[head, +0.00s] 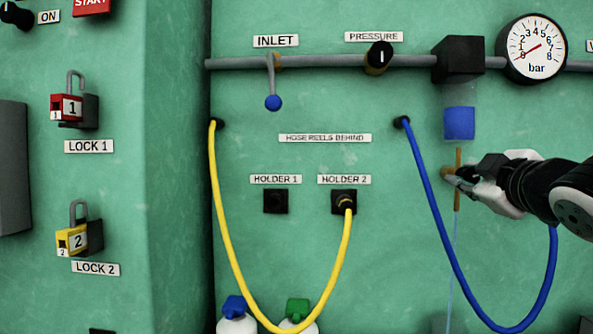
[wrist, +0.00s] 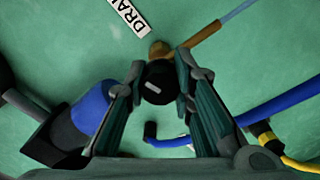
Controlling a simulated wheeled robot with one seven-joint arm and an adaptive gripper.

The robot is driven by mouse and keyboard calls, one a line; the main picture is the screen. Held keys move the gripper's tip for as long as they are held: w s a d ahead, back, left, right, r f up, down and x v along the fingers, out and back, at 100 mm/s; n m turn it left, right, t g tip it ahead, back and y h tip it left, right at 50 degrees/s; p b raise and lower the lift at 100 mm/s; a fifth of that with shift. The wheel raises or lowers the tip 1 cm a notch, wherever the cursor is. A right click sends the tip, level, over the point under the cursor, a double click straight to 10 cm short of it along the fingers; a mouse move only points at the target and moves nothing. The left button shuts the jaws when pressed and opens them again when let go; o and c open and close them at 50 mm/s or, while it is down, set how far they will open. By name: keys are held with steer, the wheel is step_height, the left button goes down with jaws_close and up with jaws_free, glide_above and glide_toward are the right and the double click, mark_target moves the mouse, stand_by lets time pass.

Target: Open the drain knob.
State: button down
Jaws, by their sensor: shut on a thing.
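The drain knob (wrist: 158,84) is a round black knob with a short white mark, on a brass fitting (wrist: 160,50) beside a label that reads "DRA…", its end cut off. My gripper (wrist: 161,80) has a finger on each side of the knob and is shut on it. In the head view my gripper (head: 468,178) reaches in from the right to the brass drain pipe (head: 457,195) under the blue filter bowl (head: 459,123). There the fingers mostly hide the knob. A thin pale blue tube (head: 453,262) runs down from the pipe.
A blue hose (head: 428,190) hangs in a loop around and below my gripper. The yellow hose (head: 217,205) ends in holder 2 (head: 344,201). The pressure gauge (head: 537,48), pressure knob (head: 379,57) and inlet lever (head: 272,90) sit along the grey pipe above.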

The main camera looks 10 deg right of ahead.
steer(key=shift+f+m, duration=0.1)
steer(key=shift+m, duration=1.5)
steer(key=c, duration=1.4)
jaws_free()
steer(key=shift+o, duration=0.2)
steer(key=shift+s+a, duration=0.2)
steer(key=shift+s, duration=0.45)
steer(key=v, duration=1)
steer(key=shift+s, duration=0.3)
steer(key=shift+a, duration=0.1)
